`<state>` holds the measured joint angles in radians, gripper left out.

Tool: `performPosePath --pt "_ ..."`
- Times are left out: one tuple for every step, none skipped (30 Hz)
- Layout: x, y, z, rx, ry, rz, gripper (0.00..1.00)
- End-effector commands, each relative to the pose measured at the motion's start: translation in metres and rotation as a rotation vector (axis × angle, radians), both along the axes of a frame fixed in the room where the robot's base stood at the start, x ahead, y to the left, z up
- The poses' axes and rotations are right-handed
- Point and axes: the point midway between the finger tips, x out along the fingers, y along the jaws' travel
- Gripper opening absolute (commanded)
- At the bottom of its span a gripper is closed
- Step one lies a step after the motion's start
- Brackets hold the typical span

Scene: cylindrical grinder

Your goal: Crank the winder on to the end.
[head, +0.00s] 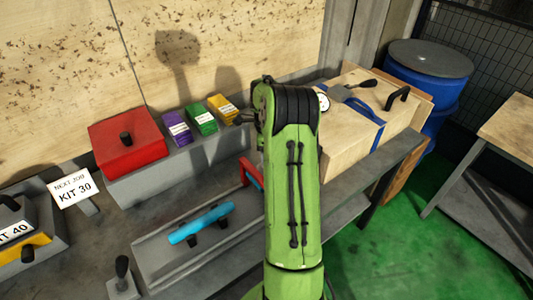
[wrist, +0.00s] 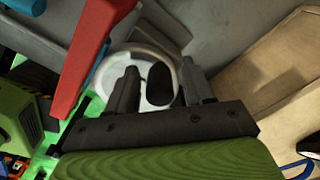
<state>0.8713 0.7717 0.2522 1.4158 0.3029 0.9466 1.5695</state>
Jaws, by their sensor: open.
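In the wrist view a pale round wheel (wrist: 148,62) lies below my gripper, with a dark upright knob (wrist: 159,86) over it; I take these to be the winder and its crank knob. My gripper (wrist: 160,78) is open, with one finger on each side of the knob. I cannot tell whether either finger touches it. A red arm (wrist: 88,50) passes close to the left finger. It seems to be the red part (head: 250,173) left of my arm in the head view. My arm hides the wheel, the knob and my gripper in the head view.
A blue cylinder (head: 201,223) rests on black supports in a grey tray. A red box (head: 128,142) and purple, green and yellow blocks (head: 202,119) stand behind it. A blue-strapped wooden crate (head: 352,135) is right of my arm. Green floor (head: 400,225) is open further right.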

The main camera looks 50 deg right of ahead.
Motion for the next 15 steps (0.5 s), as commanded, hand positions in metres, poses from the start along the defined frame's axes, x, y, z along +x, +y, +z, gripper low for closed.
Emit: performPosePath --pt "0.000 0.000 0.000 0.001 0.001 0.000 0.52" --pt "0.000 0.000 0.000 0.001 0.001 0.000 0.52" --pt "0.000 0.000 0.003 0.000 0.000 0.000 0.52" --pt "0.000 0.000 0.006 0.000 0.000 0.001 0.52" --pt "0.000 0.000 0.010 -0.002 -0.001 0.001 0.52" --pt "0.001 0.000 0.017 -0.002 -0.001 0.001 0.52" --pt "0.001 0.000 0.024 -0.002 -0.003 0.001 0.52" --pt "0.001 0.000 0.033 -0.003 -0.004 0.001 0.52" --pt "0.001 0.000 0.044 -0.003 -0.004 0.001 0.52" --pt "0.001 -0.001 0.053 -0.003 -0.004 -0.001 0.52" --pt "0.001 -0.001 0.062 -0.004 -0.003 -0.001 0.52" --pt "0.001 -0.001 0.074 -0.004 -0.003 -0.001 0.52" --pt "0.001 0.000 0.083 -0.004 -0.003 0.000 0.52" --pt "0.001 0.000 0.092 -0.003 -0.004 0.001 0.52" --pt "0.001 0.000 0.103 -0.004 -0.003 0.001 0.52"
